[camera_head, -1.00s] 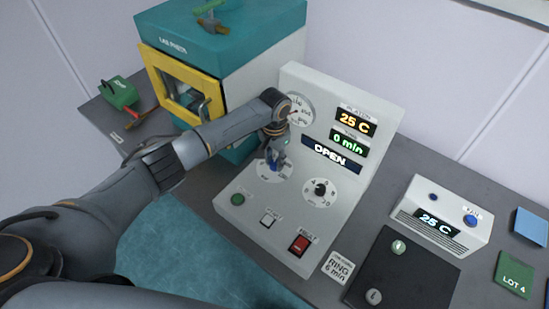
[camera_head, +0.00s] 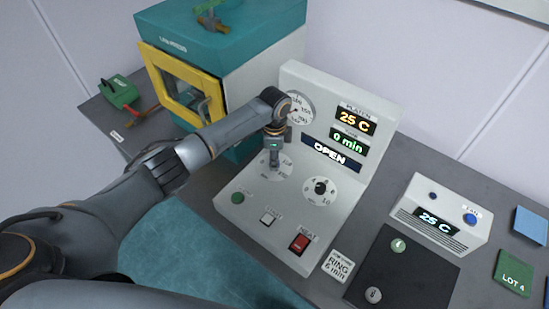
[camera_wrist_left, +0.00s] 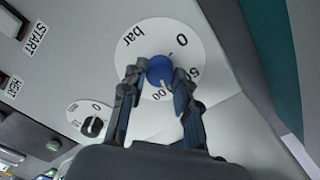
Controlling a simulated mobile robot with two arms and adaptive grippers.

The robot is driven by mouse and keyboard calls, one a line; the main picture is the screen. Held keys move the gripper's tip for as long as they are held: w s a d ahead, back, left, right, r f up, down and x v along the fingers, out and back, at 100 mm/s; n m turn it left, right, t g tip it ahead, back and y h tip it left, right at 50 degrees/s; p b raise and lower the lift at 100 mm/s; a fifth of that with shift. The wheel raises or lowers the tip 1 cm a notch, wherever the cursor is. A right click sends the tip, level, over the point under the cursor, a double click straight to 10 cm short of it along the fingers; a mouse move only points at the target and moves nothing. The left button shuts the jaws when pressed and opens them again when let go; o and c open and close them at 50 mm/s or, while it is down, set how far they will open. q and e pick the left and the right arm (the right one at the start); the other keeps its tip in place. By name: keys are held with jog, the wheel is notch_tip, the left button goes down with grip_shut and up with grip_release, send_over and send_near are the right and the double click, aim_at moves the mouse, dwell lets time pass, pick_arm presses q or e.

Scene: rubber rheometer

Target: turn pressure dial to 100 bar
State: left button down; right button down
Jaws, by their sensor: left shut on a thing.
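The pressure dial is a blue knob (camera_wrist_left: 160,69) on a white round plate marked bar, 0, 50 and a partly hidden number ending in 00. A short pale mark on the knob seems to point toward that partly hidden number. My left gripper (camera_wrist_left: 158,73) is shut on the knob, one finger on each side. In the head view my left gripper (camera_head: 273,164) points down at the dial plate (camera_head: 263,172) and hides the knob. My right gripper is not in view.
A second dial with a black knob (camera_head: 320,188) sits right of the pressure dial. Green, white and red buttons line the panel front. The upright panel holds a gauge (camera_head: 300,107) and displays reading 25 C, 0 min and OPEN. A teal press (camera_head: 225,40) stands behind left.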

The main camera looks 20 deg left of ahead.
pick_arm(q)
jog(key=shift+m, duration=1.5)
jog(key=c, duration=1)
grip_release()
notch_tip(320, 180, up, 12)
